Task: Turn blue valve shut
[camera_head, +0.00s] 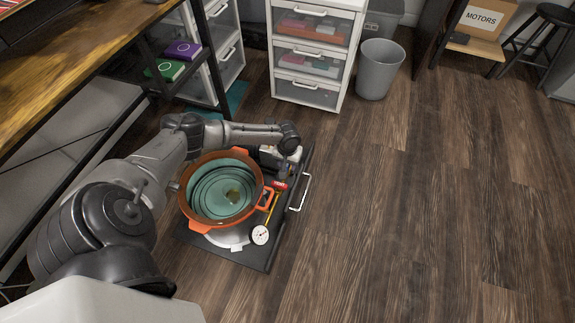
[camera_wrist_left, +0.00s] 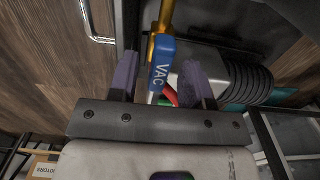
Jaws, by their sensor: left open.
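The blue valve handle (camera_wrist_left: 161,62), lettered VAC, shows in the left wrist view between the two purple fingers of my left gripper (camera_wrist_left: 158,76). The fingers are apart, one on each side of the handle, and I cannot tell whether either touches it. A brass pipe (camera_wrist_left: 161,20) runs beyond the handle. Part of a red handle (camera_wrist_left: 172,95) shows near the right finger. In the head view, my left gripper (camera_head: 288,165) points down beside the orange-rimmed pot (camera_head: 262,199). A red valve handle (camera_head: 280,185) shows there; the blue one is hidden. My right gripper is out of view.
The pot stands on a black tray (camera_head: 252,255) with a white handle (camera_head: 301,192). A round gauge (camera_head: 260,235) is beside the pot. A drawer cabinet (camera_head: 310,92) and a grey bin (camera_head: 380,70) stand behind. The wooden floor at right is clear.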

